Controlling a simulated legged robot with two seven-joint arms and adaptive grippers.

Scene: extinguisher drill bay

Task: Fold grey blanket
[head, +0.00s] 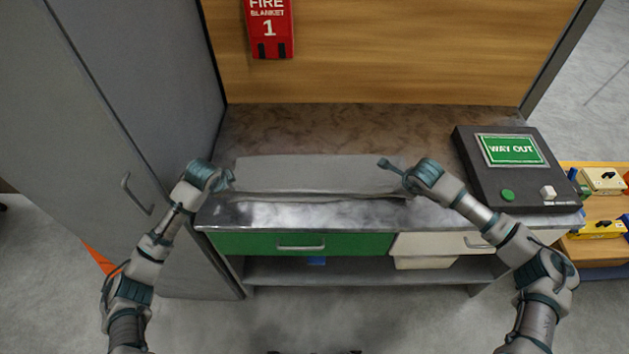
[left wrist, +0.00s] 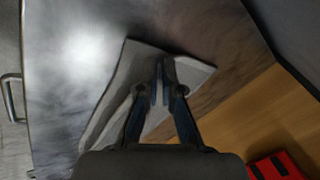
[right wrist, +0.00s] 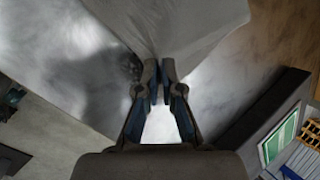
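The grey blanket (head: 315,173) lies as a wide strip on the metal worktop, its long front edge lifted a little with a dark gap under it. My left gripper (head: 230,180) is at its left end; in the left wrist view the fingers (left wrist: 162,78) are closed together with blanket cloth (left wrist: 192,72) on both sides of them. My right gripper (head: 402,182) is at its right end; in the right wrist view the fingers (right wrist: 158,76) are closed where the blanket (right wrist: 175,25) narrows to a corner between the tips.
A dark box with a WAY OUT sign (head: 512,150) stands on the worktop's right. A grey cabinet (head: 120,80) borders the left. A red fire blanket case (head: 268,30) hangs on the wooden back wall. Bare worktop (head: 290,125) lies behind the blanket. A green drawer (head: 340,243) is below.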

